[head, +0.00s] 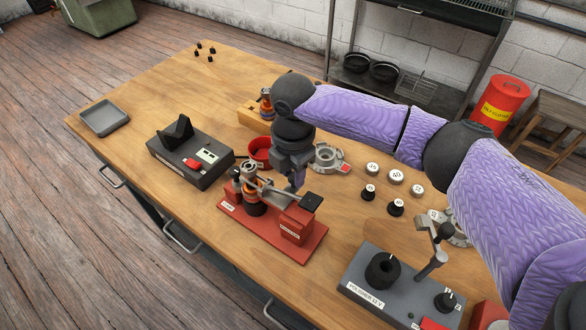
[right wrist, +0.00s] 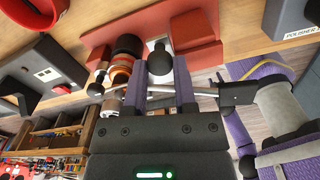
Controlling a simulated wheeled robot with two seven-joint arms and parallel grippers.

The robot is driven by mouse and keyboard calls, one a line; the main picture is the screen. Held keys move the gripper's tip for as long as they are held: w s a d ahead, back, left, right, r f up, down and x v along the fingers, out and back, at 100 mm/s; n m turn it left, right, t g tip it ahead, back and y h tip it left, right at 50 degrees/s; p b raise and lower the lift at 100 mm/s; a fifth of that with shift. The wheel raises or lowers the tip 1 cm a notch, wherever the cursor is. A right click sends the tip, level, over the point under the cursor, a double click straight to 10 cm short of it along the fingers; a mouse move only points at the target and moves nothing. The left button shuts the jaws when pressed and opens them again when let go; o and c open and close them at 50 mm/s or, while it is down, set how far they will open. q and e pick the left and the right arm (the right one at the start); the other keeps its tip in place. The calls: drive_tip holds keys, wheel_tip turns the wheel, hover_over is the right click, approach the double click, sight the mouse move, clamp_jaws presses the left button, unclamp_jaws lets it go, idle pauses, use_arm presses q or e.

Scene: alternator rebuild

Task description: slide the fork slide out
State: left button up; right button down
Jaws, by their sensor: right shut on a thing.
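The fork slide (head: 272,192), a grey metal piece, lies on the red fixture (head: 303,254) beside the rotor with orange windings (head: 250,184). My right gripper (head: 298,184) comes down from above and is shut on the fork slide. In the right wrist view a round black knob (right wrist: 160,62) shows between the fingertips. The red fixture (right wrist: 195,30) and the orange-ringed rotor (right wrist: 121,62) show behind and left of it there. The fingers hide part of the slide, so the exact grip is unclear. My left gripper is not in view.
A grey tester (head: 190,160) stands left of the fixture, and a red bowl (head: 261,151) behind it. A grey housing (head: 328,158) and several weights and knobs stand to the right. A grey polisher (head: 383,270) is at front right. The table's left part is mostly clear.

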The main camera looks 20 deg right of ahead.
idle(0.3)
idle(0.7)
drive_tip(key=shift+d+r+p, duration=0.15)
drive_tip(key=shift+p, duration=0.15)
drive_tip(key=s+d+p, duration=0.1)
drive_tip(key=s+p, duration=0.1)
drive_tip(key=s+d+p, duration=0.1)
drive_tip(key=p, duration=0.1)
drive_tip(key=shift+s+d, duration=0.35)
drive_tip(key=shift+d, duration=0.05)
